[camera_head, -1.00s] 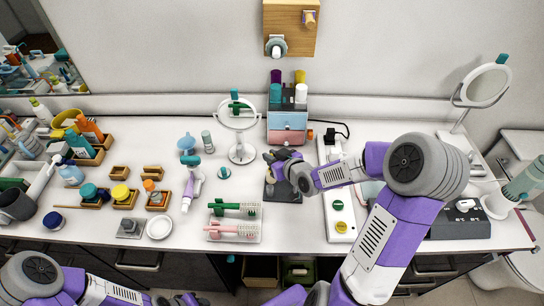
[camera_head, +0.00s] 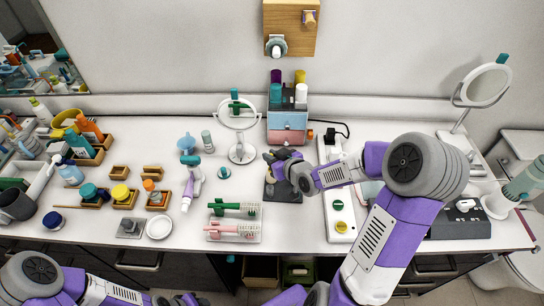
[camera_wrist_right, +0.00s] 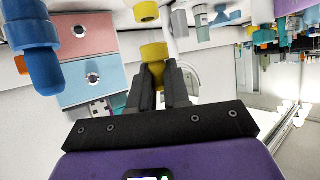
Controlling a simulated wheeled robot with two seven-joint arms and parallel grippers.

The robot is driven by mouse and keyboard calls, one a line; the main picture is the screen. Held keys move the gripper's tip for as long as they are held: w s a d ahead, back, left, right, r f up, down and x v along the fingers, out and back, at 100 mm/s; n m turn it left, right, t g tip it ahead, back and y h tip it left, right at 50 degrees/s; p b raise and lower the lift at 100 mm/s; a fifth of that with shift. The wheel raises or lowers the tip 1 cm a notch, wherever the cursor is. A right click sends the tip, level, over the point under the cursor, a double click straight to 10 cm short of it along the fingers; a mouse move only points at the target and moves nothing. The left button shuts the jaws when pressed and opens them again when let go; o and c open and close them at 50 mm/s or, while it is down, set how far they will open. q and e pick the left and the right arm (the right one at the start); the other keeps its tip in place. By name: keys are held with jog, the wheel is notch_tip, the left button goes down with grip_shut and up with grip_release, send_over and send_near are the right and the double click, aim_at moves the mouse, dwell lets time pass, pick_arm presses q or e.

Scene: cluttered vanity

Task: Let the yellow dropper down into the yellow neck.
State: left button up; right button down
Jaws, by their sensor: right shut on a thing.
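My right gripper (camera_wrist_right: 153,75) is shut on the yellow dropper (camera_wrist_right: 153,52) in the right wrist view, which looks upside down. The yellow neck (camera_wrist_right: 146,11) shows at the top edge of that view, in line with the dropper and apart from its yellow collar. I cannot tell whether the dropper's tip is inside the neck. In the head view my right gripper (camera_head: 274,157) is over a dark stand (camera_head: 283,194) and hides the dropper and neck. Only part of my left arm shows at the bottom left; its gripper is out of view.
A blue bottle (camera_wrist_right: 32,40) stands close by in the right wrist view. The drawer box (camera_head: 287,137) and round mirror (camera_head: 240,116) are behind. A rack of brushes (camera_head: 234,236) lies left of the stand, a white power strip (camera_head: 339,205) right of it.

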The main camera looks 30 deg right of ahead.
jog(key=shift+f+b, duration=1)
jog(key=shift+f, duration=0.1)
jog(key=c, duration=1)
grip_release()
jog(key=shift+s, duration=0.1)
jog(key=shift+p+v, duration=1.2)
jog(key=shift+v, duration=2.5)
